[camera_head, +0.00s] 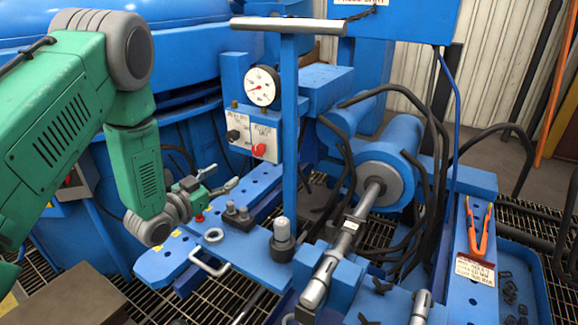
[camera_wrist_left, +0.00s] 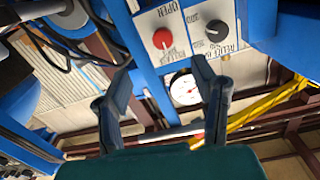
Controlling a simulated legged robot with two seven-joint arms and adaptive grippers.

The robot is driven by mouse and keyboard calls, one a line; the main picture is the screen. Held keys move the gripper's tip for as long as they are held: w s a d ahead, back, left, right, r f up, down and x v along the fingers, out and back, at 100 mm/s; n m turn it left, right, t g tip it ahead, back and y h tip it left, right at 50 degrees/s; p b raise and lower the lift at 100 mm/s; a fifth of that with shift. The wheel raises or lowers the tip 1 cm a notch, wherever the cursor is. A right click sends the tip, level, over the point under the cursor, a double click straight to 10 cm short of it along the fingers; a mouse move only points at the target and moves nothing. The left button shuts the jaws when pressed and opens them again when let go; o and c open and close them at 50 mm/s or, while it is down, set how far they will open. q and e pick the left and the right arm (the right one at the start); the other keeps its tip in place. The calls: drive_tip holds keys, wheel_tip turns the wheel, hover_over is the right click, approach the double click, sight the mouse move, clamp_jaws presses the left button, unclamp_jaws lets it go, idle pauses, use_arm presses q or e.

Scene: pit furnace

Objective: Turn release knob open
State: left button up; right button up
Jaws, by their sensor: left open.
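The red knob (camera_head: 259,150) sits on a white plate on the blue machine, below the gauge. In the left wrist view the red knob (camera_wrist_left: 162,38) has lettering around it that includes OPEN. A black knob (camera_head: 233,134) is on the neighbouring plate, and it also shows in the left wrist view (camera_wrist_left: 215,28). My left gripper (camera_head: 221,178) is open and empty, below and left of the knobs and apart from them. In the left wrist view the spread fingers (camera_wrist_left: 163,82) point toward the panel. My right gripper is not in view.
A round gauge (camera_head: 262,86) is above the knobs. A blue post (camera_head: 290,130) with a grey crossbar (camera_head: 288,25) stands right of the panel. A bracket with a grey-topped peg (camera_head: 282,235) lies below. Orange-handled pliers (camera_head: 480,230) lie at the right.

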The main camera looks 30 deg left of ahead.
sight(255, 152)
use_arm(q)
drive_tip(key=w+b, duration=0.1)
drive_tip(key=w, duration=0.3)
drive_tip(key=w+d+b, duration=0.1)
drive_tip(key=w, duration=0.8)
drive_tip(key=shift+w+d+r+b, duration=0.15)
drive_tip(key=shift+r+b, duration=0.05)
drive_tip(key=shift+b, duration=0.2)
drive_tip(key=shift+w, duration=0.45)
drive_tip(key=c, duration=1.1)
